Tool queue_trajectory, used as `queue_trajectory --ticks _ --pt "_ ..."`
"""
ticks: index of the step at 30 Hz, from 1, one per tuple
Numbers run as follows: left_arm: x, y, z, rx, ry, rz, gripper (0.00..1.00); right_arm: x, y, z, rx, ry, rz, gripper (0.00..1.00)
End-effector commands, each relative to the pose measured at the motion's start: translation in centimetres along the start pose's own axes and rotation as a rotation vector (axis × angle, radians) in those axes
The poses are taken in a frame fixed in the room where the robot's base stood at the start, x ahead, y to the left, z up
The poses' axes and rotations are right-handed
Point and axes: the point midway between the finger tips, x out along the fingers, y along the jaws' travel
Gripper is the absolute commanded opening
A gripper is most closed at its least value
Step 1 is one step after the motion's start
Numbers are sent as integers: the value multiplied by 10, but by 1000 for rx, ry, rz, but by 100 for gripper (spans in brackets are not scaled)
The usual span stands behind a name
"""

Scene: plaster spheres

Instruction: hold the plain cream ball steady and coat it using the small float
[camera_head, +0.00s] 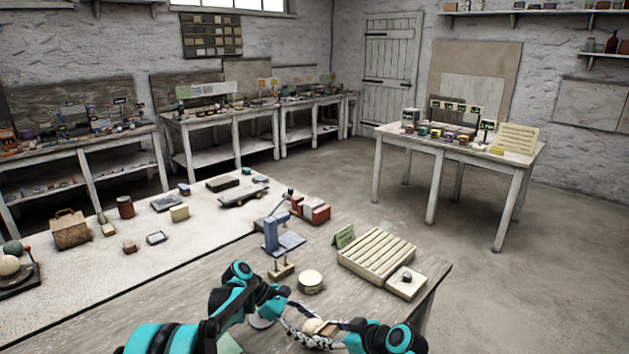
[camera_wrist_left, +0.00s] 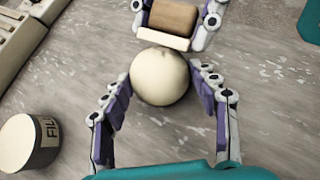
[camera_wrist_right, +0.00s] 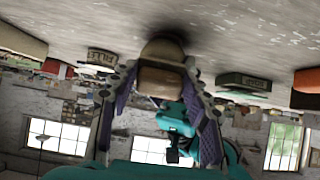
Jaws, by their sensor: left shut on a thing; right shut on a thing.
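The plain cream ball (camera_wrist_left: 160,76) is between the purple-padded fingers of my left gripper (camera_wrist_left: 160,88), which is shut on it. The small float (camera_wrist_left: 172,18) has a brown block handle and a pale plate. My right gripper is shut on it, and its plate edge sits right against the ball's far side in the left wrist view. I cannot tell whether they touch. In the right wrist view my right gripper (camera_wrist_right: 160,80) grips the float's brown handle (camera_wrist_right: 160,82). In the head view the ball (camera_head: 312,326) is small and partly hidden by the fingers.
A round tin (camera_wrist_left: 28,143) with a partly visible label stands near my left gripper; it also shows in the head view (camera_head: 310,281). A slatted cream rack (camera_head: 375,255) and a small pale block (camera_head: 406,285) lie to the right. A blue stand (camera_head: 278,238) stands behind.

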Motion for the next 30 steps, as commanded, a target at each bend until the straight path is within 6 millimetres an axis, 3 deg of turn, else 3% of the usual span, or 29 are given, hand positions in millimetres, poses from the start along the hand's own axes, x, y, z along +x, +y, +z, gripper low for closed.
queue_trajectory --ticks 6,14,30 --pt "0 0 1 1 -1 -1 34 -1 13 0 0 0 2 20" --pt "0 0 0 0 -1 -1 34 0 14 0 0 0 1 20" --pt "0 0 0 0 -1 0 34 -1 -10 0 -1 -1 0 20"
